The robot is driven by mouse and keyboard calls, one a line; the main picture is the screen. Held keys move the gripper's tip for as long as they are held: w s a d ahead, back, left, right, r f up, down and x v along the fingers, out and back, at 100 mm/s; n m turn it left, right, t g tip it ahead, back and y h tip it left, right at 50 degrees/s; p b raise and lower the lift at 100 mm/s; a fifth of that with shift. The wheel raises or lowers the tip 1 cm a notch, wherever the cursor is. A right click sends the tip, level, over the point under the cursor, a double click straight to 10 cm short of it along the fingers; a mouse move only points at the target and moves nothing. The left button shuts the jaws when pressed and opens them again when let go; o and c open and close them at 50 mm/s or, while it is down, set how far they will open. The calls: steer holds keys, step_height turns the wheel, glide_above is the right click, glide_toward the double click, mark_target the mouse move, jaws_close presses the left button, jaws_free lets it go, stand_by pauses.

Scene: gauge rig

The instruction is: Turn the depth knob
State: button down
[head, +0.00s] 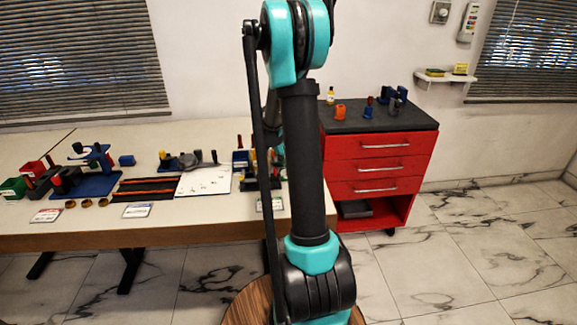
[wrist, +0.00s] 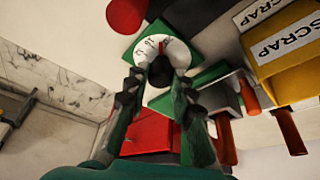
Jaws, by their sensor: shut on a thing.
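In the wrist view a white dial (wrist: 176,46) with dark markings and a red pointer mark sits on a green mount. A black knob (wrist: 160,70) stands at its centre; I take it for the depth knob, as no label can be read. My gripper (wrist: 160,88) has its two dark fingers on either side of the knob, shut on it. The exact contact at the fingertips is hard to see. In the head view my own arm hides the gripper and the knob.
Beside the dial are a red round part (wrist: 126,15), yellow SCRAP bins (wrist: 283,48) and red-orange handles (wrist: 290,130). In the head view the bench (head: 150,228) holds several fixtures, and a red drawer cabinet (head: 378,165) stands right. Floor is clear at right.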

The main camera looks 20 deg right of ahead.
steer(key=shift+m+g, duration=0.6)
steer(key=shift+m, duration=1)
steer(key=c, duration=1.3)
jaws_free()
steer(key=shift+w, duration=0.1)
steer(key=v, duration=1.2)
